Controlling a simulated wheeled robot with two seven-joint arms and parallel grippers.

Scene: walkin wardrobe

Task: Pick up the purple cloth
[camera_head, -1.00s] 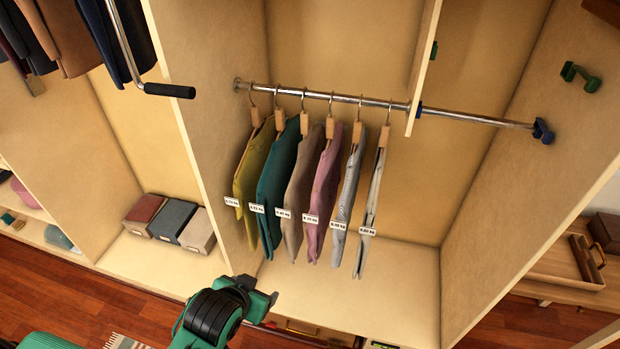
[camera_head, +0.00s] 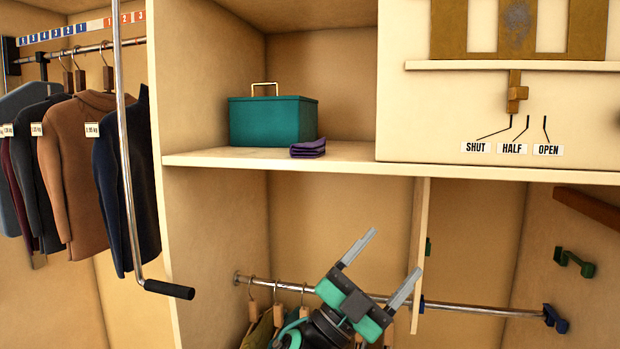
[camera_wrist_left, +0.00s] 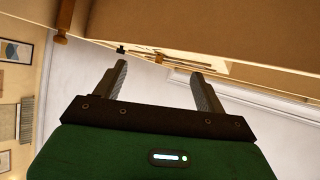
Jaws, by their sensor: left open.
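The purple cloth (camera_head: 308,148) lies folded on the upper shelf, near its front edge, beside the right end of a teal box. My left gripper (camera_head: 382,268) is open and empty, below the shelf and to the right of the cloth, in front of the hanging rail. Its fingers point up and to the right. In the left wrist view the two fingers (camera_wrist_left: 158,88) stand apart with nothing between them. The cloth does not show in the left wrist view. My right gripper is in neither view.
The teal box (camera_head: 272,121) with a handle stands on the shelf (camera_head: 230,158). A panel (camera_head: 450,120) marked SHUT, HALF, OPEN borders the shelf on the right. A rail (camera_head: 480,312) with hung clothes runs below. A pull-down rod with a black grip (camera_head: 169,290) hangs at left.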

